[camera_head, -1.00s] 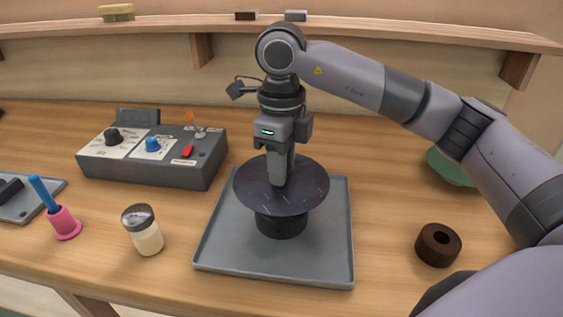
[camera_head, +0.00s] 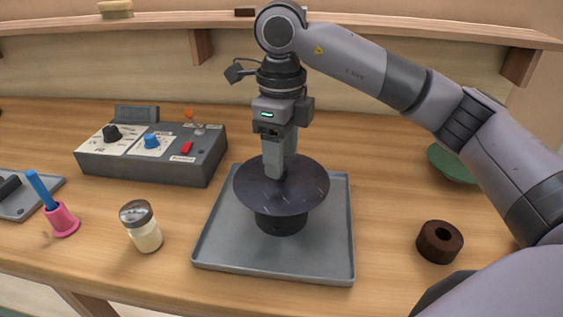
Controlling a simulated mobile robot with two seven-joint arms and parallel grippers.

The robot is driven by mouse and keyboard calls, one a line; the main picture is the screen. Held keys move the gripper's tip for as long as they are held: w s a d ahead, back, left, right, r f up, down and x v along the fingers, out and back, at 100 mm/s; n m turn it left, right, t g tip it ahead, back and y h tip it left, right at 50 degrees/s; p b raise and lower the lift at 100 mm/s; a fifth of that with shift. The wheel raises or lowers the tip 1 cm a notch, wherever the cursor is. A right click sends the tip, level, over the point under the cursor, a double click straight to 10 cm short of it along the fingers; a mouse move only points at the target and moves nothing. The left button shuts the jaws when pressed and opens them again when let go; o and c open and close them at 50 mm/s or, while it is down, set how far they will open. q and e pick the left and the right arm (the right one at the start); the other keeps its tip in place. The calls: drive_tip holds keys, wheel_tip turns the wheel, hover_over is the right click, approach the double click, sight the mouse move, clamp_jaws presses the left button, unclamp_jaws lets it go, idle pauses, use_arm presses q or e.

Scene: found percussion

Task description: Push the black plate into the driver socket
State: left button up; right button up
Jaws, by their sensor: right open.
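The black plate (camera_head: 300,197), a dark speckled disc, lies about level on top of the black driver (camera_head: 281,222) on the grey tray. The plate hides the driver's top and socket, so I cannot tell how deep the plate sits. My right gripper (camera_head: 281,172) points down over the plate's middle with its fingers parted. Its fingertips are at or just above the plate; I cannot tell whether they touch it. My left gripper is not in view.
The grey tray (camera_head: 338,258) has a low rim. A control box (camera_head: 190,168) with knobs stands at left. A shaker jar (camera_head: 142,229), a pink holder (camera_head: 62,221) with a blue stick and a brown ring (camera_head: 439,243) stand nearby. A green dish (camera_head: 450,164) is partly behind my right arm.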

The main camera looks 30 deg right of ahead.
drive_tip(key=shift+r, duration=2.25)
